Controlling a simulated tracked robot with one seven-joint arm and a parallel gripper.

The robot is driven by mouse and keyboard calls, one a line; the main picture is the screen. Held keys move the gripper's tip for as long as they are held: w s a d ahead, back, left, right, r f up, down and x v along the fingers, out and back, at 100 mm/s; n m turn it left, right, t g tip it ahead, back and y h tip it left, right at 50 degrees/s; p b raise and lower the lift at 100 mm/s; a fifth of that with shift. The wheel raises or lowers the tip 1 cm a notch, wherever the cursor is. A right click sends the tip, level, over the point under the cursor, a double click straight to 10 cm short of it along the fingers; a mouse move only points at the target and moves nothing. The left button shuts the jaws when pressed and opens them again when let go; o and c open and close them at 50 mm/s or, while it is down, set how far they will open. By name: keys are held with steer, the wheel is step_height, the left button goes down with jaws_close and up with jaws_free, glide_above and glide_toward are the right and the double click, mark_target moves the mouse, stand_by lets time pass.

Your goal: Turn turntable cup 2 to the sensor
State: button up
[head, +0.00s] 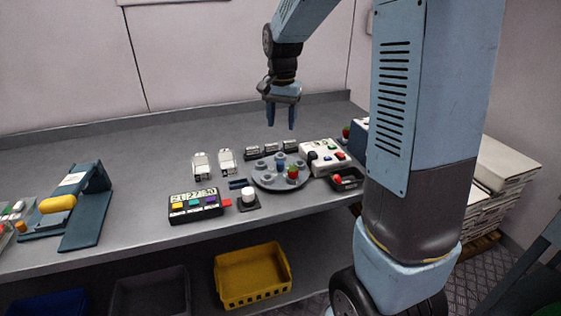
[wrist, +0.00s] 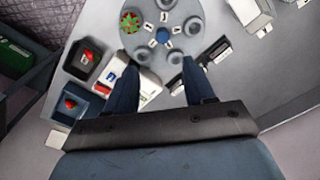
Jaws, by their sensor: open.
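The grey turntable (head: 277,184) stands on the bench in the head view, with several cups around a blue centre knob (head: 281,160). A red and green berry (head: 292,173) sits in the cup at its front right. In the wrist view the turntable (wrist: 183,48) is at the top, with the berry (wrist: 131,20) at upper left, the blue knob (wrist: 162,37) in the middle, and number labels near the cups. My gripper (head: 281,118) is open and empty above the bench, behind and above the turntable. Its two fingers (wrist: 160,82) show apart in the wrist view. I cannot tell which device is the sensor.
A white box with buttons (head: 325,158) and a dark tray (head: 346,179) stand close right of the turntable. A button panel (head: 195,206) and a white round-topped block (head: 248,198) stand to its left and front. Small dark blocks (head: 270,149) line its back. The bench's rear left is clear.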

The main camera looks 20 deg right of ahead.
mark_target(280, 162)
steer(key=f, duration=1)
steer(key=w+f, duration=0.1)
steer(key=f, duration=0.4)
steer(key=shift+r, duration=0.1)
steer(key=shift+c, duration=0.3)
jaws_close()
